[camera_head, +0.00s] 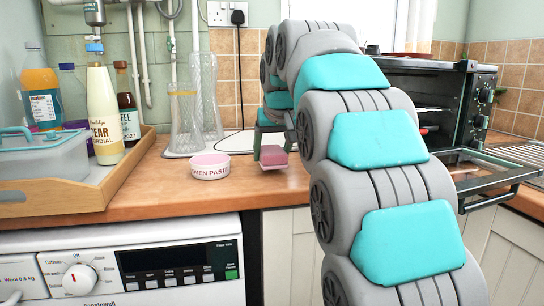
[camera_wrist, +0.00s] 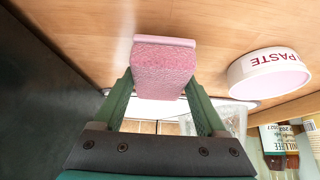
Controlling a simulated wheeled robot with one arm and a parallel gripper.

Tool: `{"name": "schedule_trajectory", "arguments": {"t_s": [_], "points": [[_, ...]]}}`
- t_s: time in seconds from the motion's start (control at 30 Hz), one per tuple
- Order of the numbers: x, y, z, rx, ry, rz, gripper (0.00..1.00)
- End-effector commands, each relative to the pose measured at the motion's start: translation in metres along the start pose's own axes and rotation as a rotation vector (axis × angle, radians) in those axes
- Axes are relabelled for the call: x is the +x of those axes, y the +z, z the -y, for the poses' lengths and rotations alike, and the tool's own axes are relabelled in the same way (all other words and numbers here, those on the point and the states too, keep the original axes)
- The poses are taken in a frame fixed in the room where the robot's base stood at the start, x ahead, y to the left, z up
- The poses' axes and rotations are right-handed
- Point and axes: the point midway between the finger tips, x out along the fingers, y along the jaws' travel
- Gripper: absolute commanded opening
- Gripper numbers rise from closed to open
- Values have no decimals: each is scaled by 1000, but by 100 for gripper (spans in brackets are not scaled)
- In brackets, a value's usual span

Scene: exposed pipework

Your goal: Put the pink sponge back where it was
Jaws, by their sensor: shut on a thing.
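The pink sponge (camera_head: 272,156) is held near the front edge of the wooden counter, right of a low white tub. It also shows in the wrist view (camera_wrist: 163,68), between the two green fingers. My gripper (camera_head: 270,146) is shut on it, one finger on each side, as the wrist view (camera_wrist: 160,85) shows. I cannot tell whether the sponge touches the counter. My arm hides part of the counter behind and to the right.
The white tub (camera_head: 210,166) with a pink top stands close left of the sponge. Glass vases (camera_head: 205,100) stand behind. A wooden tray (camera_head: 120,175) with bottles and a box is at left. An open oven (camera_head: 440,105) is at right. The counter between tub and tray is clear.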

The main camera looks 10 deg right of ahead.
Motion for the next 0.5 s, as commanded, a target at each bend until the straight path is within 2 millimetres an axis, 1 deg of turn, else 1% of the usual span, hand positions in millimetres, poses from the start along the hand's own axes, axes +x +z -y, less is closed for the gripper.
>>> {"name": "schedule_trajectory", "arguments": {"t_s": [0.13, 0.5], "points": [[10, 7, 0, 0, 0, 6, 13], [13, 8, 0, 0, 0, 2, 13]]}}
